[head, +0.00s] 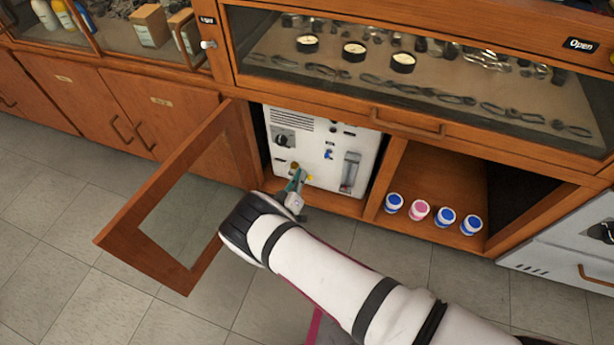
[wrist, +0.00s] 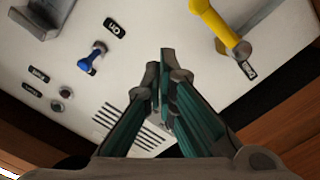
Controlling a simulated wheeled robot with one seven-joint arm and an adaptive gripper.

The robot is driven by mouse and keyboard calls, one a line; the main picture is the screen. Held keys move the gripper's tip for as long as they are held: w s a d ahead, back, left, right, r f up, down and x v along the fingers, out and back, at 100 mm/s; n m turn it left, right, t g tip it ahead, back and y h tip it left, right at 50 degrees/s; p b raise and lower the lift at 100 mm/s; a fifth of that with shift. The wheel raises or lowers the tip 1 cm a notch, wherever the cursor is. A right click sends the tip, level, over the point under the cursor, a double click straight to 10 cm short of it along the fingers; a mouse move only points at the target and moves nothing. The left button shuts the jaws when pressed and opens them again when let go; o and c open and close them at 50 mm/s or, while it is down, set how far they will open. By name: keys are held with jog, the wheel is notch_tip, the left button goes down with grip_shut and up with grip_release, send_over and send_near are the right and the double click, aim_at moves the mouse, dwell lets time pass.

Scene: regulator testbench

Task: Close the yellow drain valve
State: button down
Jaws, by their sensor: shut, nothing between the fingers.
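The yellow drain valve (wrist: 220,25) is a yellow lever on a round metal pivot at the top right of the wrist view, beside a small black label. In the head view a bit of the yellow valve (head: 309,178) shows low on the white panel, right at my gripper. My gripper (wrist: 160,62) is shut and empty, its fingertips together in front of the panel. In the wrist view it is left of the yellow lever, with a visible gap between them. My gripper (head: 296,181) also shows in the head view, partly covering the panel's lower part.
The white panel (head: 318,132) stands inside a wooden cabinet with its glazed door (head: 185,200) open to the left. A blue valve (wrist: 91,57) is on the same panel. Several jars (head: 420,210) stand in the compartment to the right.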

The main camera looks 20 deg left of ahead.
jog(key=s+p, duration=0.2)
jog(key=s, duration=0.6)
jog(key=shift+s+r+p, duration=0.25)
jog(key=shift+p, duration=0.1)
jog(key=shift+a, duration=0.1)
